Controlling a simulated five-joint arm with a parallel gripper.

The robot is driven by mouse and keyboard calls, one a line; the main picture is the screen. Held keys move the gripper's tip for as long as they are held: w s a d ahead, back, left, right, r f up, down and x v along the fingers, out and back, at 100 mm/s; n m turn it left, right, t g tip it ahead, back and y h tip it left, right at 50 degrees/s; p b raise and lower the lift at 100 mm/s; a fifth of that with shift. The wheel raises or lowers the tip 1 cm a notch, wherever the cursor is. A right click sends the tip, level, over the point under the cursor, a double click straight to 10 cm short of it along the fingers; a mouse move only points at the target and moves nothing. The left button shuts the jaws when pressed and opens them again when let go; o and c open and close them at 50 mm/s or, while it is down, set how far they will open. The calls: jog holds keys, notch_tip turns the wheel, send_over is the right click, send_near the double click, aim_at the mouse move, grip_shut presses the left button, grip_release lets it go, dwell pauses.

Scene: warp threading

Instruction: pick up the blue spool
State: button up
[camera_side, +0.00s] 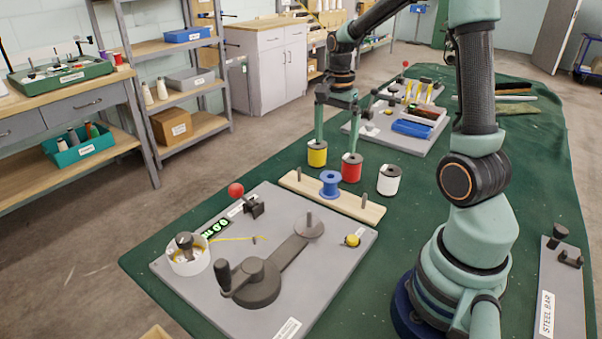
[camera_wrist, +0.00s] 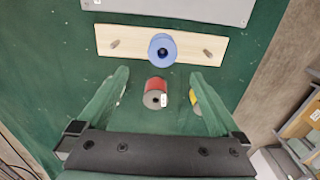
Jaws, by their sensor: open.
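The blue spool (camera_side: 330,187) stands upright at the middle of a light wooden board (camera_side: 291,182). In the wrist view the blue spool (camera_wrist: 154,53) shows from above with a dark centre, on the board (camera_wrist: 130,42) just beyond the fingertips. My gripper (camera_side: 336,149) is open and empty, above and behind the board, over the red spool in the side view. In the wrist view my gripper (camera_wrist: 159,73) has its fingers wide apart, with the blue spool ahead of the gap between them.
A red spool (camera_side: 351,171), a yellow spool (camera_side: 317,156) and a white spool (camera_side: 389,182) stand close behind the board. The red spool (camera_wrist: 156,86) shows between my fingers. The board has a peg (camera_side: 298,173) near each end. A grey crank plate (camera_side: 330,253) lies in front.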

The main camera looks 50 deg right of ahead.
send_over(331, 177)
jog(key=f, duration=0.4)
jog(key=s+f, duration=0.1)
jog(key=f, duration=0.1)
jog(key=shift+a+f, duration=0.35)
jog(key=shift+a, duration=0.05)
jog(key=shift+w+a+f, duration=0.1)
jog(key=shift+w+f, duration=0.05)
jog(key=shift+f, duration=1.2)
jog(key=shift+w+a+f, duration=0.1)
jog(key=shift+w+f, duration=0.05)
jog(key=shift+f, duration=1.2)
jog(key=shift+d, duration=0.1)
jog(key=c, duration=1.4)
